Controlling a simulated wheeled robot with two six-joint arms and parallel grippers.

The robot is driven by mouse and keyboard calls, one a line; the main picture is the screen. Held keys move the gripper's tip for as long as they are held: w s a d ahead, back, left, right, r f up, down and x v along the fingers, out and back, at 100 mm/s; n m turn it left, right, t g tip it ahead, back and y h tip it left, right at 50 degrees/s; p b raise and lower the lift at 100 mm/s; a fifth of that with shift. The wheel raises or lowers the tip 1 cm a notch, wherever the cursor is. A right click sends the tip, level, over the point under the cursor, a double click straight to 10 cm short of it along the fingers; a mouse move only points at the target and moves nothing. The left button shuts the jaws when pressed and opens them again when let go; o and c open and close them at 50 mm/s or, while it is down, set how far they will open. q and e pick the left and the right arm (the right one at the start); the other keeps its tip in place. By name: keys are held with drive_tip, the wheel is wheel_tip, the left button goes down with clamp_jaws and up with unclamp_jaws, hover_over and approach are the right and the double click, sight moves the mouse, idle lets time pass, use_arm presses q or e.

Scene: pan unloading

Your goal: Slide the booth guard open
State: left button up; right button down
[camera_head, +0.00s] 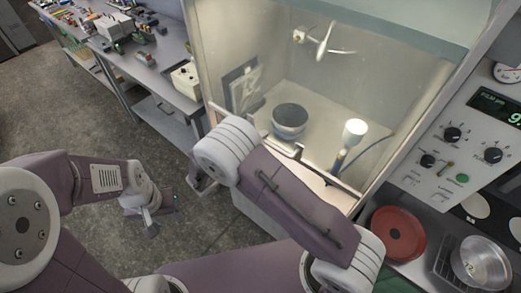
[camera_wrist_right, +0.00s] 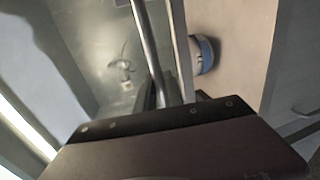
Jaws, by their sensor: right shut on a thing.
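The booth guard (camera_head: 255,75) is a clear panel across the front of the booth, with a metal rail along its lower edge. A long metal handle bar (camera_wrist_right: 146,45) runs down to my right gripper in the right wrist view. My right gripper (camera_wrist_right: 170,97) is shut on this bar. In the head view my right wrist covers most of that gripper and part of the rail. A dark grey bowl (camera_head: 289,119) stands inside the booth behind the guard. My left gripper (camera_head: 160,212) hangs empty over the floor at the left, its fingers apart.
A white-and-blue tool (camera_head: 353,134) with a cable stands inside the booth. A control panel (camera_head: 465,150) is at the right. A red round pan (camera_head: 397,234) and a metal pan (camera_head: 481,262) sit below it. A cluttered bench (camera_head: 165,60) stands at the back left.

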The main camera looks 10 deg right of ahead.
drive_tip(key=p, duration=0.5)
approach(271, 80)
drive_tip(key=x, duration=0.5)
drive_tip(key=shift+d, duration=0.15)
drive_tip(key=c, duration=1.5)
unclamp_jaws()
drive_tip(key=shift+o, duration=0.2)
drive_tip(key=shift+w, duration=0.1)
drive_tip(key=shift+f, duration=0.1)
